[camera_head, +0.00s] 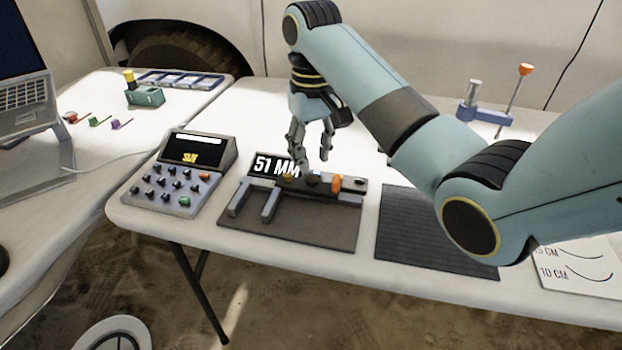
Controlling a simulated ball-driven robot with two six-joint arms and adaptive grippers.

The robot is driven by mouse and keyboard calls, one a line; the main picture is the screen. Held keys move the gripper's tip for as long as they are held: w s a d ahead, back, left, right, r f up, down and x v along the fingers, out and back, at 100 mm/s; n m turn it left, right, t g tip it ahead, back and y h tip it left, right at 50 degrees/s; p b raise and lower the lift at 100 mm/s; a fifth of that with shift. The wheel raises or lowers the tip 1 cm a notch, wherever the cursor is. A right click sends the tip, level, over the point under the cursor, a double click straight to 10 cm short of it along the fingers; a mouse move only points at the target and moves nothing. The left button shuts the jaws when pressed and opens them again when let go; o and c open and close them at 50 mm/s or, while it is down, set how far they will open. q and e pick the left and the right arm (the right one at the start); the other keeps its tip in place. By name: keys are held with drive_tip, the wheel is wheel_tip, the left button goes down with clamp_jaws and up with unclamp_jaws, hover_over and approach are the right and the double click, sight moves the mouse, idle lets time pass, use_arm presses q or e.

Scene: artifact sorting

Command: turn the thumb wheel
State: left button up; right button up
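A caliper-like measuring device stands on a dark board (320,232) on the white table, with a display (264,166) reading "51 MM". Two grey jaws (270,206) stick out toward the front, apart from each other. On its dark bar sit small round brownish knobs (312,180) and an orange part (336,184); which one is the thumb wheel I cannot tell for sure. My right gripper (312,164) points down just above and behind the knobs, its fingers apart with nothing visible between them. Contact with a knob cannot be made out. My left gripper is not in view.
A keypad box (185,172) stands left of the board. A dark ridged mat (415,235) lies to the right, a marked white sheet (580,268) beyond it. A blue stand with an orange-topped lever (487,114) is at the back right. The left table holds a laptop (25,110).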

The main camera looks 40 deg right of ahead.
sight(312, 178)
wheel_tip(312, 178, down, 4)
drive_tip(key=shift+f+b, duration=0.2)
drive_tip(key=shift+b, duration=0.1)
clamp_jaws()
